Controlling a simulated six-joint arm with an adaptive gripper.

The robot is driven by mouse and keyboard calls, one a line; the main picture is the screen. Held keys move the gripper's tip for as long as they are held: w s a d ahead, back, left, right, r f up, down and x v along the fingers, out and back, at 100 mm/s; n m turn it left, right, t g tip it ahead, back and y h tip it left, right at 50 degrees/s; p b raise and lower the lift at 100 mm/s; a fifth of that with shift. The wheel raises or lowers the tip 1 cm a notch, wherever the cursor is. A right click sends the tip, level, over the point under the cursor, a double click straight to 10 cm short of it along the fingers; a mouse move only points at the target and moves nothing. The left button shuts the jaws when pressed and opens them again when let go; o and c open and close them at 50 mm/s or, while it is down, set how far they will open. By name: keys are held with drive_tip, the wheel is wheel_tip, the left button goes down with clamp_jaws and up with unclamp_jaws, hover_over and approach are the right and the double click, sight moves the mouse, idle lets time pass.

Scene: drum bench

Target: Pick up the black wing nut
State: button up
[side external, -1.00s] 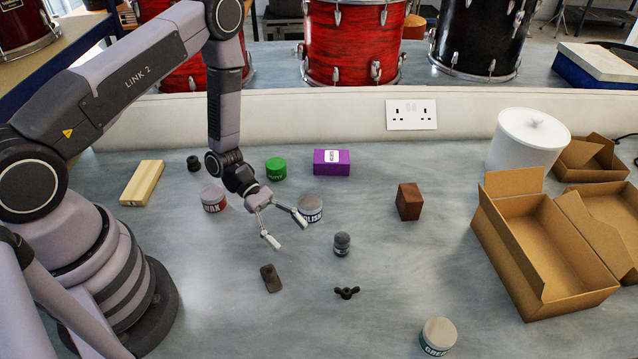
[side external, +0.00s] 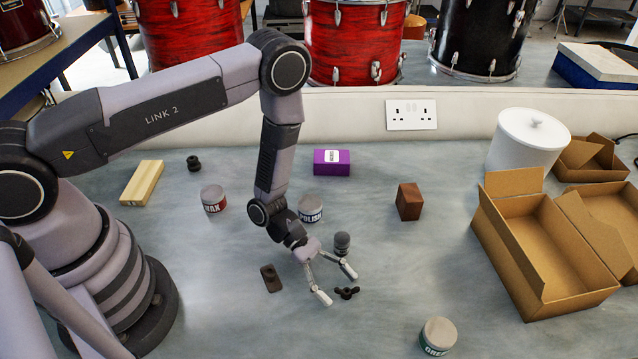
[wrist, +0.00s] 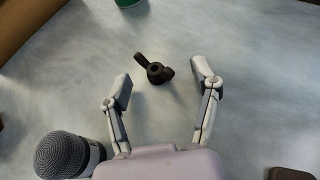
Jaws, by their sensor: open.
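The black wing nut (side external: 346,293) lies on the bench, low and centre in the side view. In the wrist view the wing nut (wrist: 156,70) shows just ahead of and between the fingertips, with its hole facing up. My gripper (side external: 338,285) is open and empty, with its fingers spread wide. In the wrist view my gripper (wrist: 161,75) has one finger on each side of the wing nut, apart from it. In the side view the wing nut sits close beside the fingertips; the exact height of the fingers above the bench is hard to tell.
A small microphone head (side external: 342,243) stands right by one finger; it also shows in the wrist view (wrist: 62,155). A dark brown flat piece (side external: 271,278) lies left of the gripper. A tin (side external: 438,336) stands front right. Open cardboard boxes (side external: 548,312) stand at right.

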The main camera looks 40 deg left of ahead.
drive_tip(key=c, duration=1)
drive_tip(key=shift+r, duration=0.1)
